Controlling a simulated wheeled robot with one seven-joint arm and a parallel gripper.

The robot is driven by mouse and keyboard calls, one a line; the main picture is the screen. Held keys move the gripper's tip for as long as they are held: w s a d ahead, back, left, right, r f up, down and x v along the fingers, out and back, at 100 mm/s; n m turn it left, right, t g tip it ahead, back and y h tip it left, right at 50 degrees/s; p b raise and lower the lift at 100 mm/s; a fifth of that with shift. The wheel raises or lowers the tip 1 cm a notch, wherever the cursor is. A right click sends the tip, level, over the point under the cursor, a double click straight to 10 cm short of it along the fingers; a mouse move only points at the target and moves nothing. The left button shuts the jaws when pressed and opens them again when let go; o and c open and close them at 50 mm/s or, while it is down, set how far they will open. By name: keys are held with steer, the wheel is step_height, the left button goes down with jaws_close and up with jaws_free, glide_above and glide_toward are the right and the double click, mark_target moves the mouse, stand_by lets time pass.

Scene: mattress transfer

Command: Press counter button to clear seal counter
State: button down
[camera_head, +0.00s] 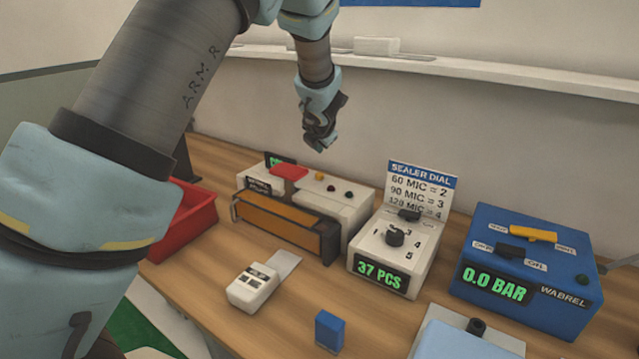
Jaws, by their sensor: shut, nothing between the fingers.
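The seal counter is a white box with a green "37 PCS" display (382,274) on its front. A black dial knob (395,237) with numbers around it sits on its sloped face. Behind the knob is a small black part (409,215), perhaps a button; its kind is hard to tell. A "SEALER DIAL" sign (421,188) stands behind the box. My gripper (320,146) is shut and empty, pointing down in the air. In the picture it is above the back of the beige sealer (352,196), up and left of the counter, touching nothing.
The sealer has an orange-brown front bar (275,222) and a red part on top. A blue pump box (569,300) reading "0.0 BAR" stands right. A white handheld device (252,287), a blue block (329,330) and a red bin (190,222) are on the wooden table. A shelf runs behind.

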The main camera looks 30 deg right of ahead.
mark_target(319, 178)
step_height(319, 178, down, 5)
steer(key=b, duration=0.4)
stand_by(1.8)
steer(key=shift+f+b, duration=0.3)
steer(key=shift+f, duration=0.05)
steer(key=shift+f+b, duration=0.85)
steer(key=shift+f, duration=0.05)
stand_by(0.9)
stand_by(0.3)
steer(key=shift+r+p, duration=1.3)
steer(key=shift+r, duration=0.15)
step_height(319, 178, up, 5)
steer(key=p, duration=0.5)
